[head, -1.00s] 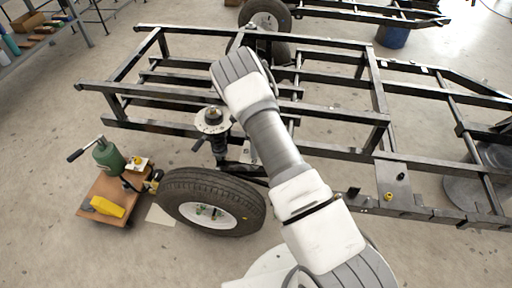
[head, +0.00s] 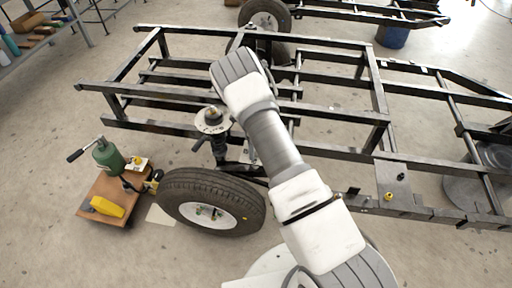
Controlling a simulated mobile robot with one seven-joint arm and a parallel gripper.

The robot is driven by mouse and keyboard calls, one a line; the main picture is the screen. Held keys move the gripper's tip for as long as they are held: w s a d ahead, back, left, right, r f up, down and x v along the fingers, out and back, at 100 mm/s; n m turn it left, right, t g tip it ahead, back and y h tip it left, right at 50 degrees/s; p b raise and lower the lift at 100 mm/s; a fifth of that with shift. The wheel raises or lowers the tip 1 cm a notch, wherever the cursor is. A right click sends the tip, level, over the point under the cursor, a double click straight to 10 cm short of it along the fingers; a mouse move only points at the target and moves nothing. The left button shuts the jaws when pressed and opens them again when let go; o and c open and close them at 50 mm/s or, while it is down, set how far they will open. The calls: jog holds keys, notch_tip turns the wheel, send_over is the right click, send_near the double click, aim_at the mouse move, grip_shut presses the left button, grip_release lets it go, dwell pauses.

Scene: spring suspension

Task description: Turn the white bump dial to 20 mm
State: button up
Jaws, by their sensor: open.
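A small white block with a yellow knob (head: 137,162) sits on the wooden cart at the left. A round white disc (head: 213,121) sits on top of the upright black strut (head: 219,150) beside the frame. I cannot tell which of these is the white bump dial, and no scale marks can be read. My arm reaches up from the lower right and bends at the top middle. My gripper is not visible; the end of the arm is out of sight behind its own links.
A wheel with a black tyre (head: 210,203) stands in front of the strut. A black steel frame (head: 330,106) fills the middle and right. The wooden cart (head: 107,199) holds a green jack (head: 107,157) and a yellow block (head: 107,207). Floor at the lower left is clear.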

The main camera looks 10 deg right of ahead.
notch_tip(320, 180, up, 17)
jog(key=p, duration=0.5)
jog(key=shift+r+p, duration=0.2)
jog(key=shift+p, duration=0.2)
jog(key=s+a+r+n+t+y, duration=0.1)
jog(key=s+r+n, duration=0.4)
jog(key=r, duration=0.8)
jog(key=s+r+n+t+y, duration=0.1)
jog(key=s+r+n, duration=0.5)
jog(key=r, duration=0.6)
jog(key=s+r+n+t+h, duration=0.1)
jog(key=s+r+n, duration=0.2)
jog(key=s+n, duration=0.3)
jog(key=s+r+n+t, duration=0.1)
jog(key=s+r+n, duration=0.2)
jog(key=s, duration=0.5)
jog(key=s+r+n+t+h, duration=0.1)
jog(key=s+r+n+t, duration=0.15)
jog(key=s+n, duration=0.4)
notch_tip(320, 180, up, 22)
jog(key=s+m+p, duration=0.1)
jog(key=p, duration=2)
jog(key=shift+s+d+g, duration=0.3)
jog(key=shift+d+g, duration=0.15)
